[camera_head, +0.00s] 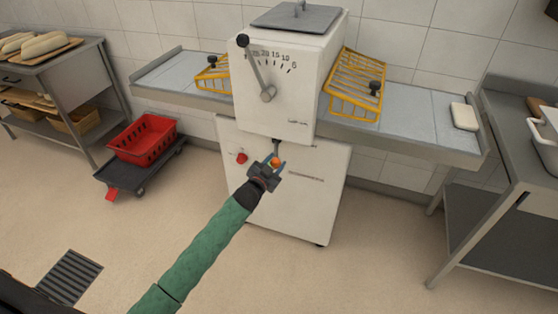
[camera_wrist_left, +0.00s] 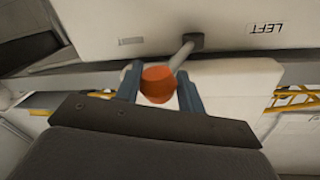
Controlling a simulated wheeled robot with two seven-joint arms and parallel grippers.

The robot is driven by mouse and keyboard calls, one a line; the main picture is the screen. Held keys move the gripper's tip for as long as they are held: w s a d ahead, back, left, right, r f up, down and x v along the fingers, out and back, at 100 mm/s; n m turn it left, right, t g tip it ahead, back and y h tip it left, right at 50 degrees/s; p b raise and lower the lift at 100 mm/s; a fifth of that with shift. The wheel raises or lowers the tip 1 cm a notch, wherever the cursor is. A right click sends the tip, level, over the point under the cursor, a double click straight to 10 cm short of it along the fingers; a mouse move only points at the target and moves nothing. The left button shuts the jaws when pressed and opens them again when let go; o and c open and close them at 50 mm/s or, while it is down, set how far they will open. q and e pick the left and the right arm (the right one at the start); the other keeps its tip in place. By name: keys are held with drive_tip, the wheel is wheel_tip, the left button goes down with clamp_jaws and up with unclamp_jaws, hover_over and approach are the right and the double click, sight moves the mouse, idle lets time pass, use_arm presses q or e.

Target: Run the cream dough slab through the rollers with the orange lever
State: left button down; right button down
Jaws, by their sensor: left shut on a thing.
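The orange lever (camera_head: 275,161) sticks out low on the front of the white dough sheeter (camera_head: 290,85). My left gripper (camera_head: 273,165) is at the lever's orange knob, and in the left wrist view the knob (camera_wrist_left: 158,84) sits between the two fingers (camera_wrist_left: 160,87), which are shut on it. The lever's metal rod runs up from the knob to the machine. The cream dough slab (camera_head: 464,116) lies near the outer end of the right-hand table (camera_head: 420,125). The rollers are hidden inside the machine. My right gripper is not in view.
Yellow guards (camera_head: 355,84) stand over the belts on both sides of the machine. A black-knobbed dial lever (camera_head: 256,70) is on the front. A red crate (camera_head: 143,138) sits on a dolly at left. Steel tables stand at both sides. The floor in front is clear apart from a drain grate (camera_head: 69,278).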

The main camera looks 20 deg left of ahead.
use_arm(q)
drive_tip(key=shift+s+a+f+m+h, duration=0.1)
drive_tip(key=shift+s+a+m+h, duration=0.1)
drive_tip(key=shift+a+m+h, duration=0.3)
drive_tip(key=a+m+g+h, duration=0.1)
drive_tip(key=h, duration=0.1)
drive_tip(key=a+m+h, duration=0.1)
drive_tip(key=h, duration=0.1)
drive_tip(key=shift+s+a+g+p, duration=0.15)
drive_tip(key=shift+a+g+p, duration=0.15)
drive_tip(key=shift+a+g, duration=0.1)
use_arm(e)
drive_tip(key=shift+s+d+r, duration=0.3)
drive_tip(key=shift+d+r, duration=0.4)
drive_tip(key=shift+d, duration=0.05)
use_arm(q)
drive_tip(key=shift+a+m, duration=0.1)
drive_tip(key=shift+m, duration=0.2)
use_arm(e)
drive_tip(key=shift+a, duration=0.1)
use_arm(q)
drive_tip(key=c, duration=1)
unclamp_jaws()
drive_tip(key=shift+o, duration=0.2)
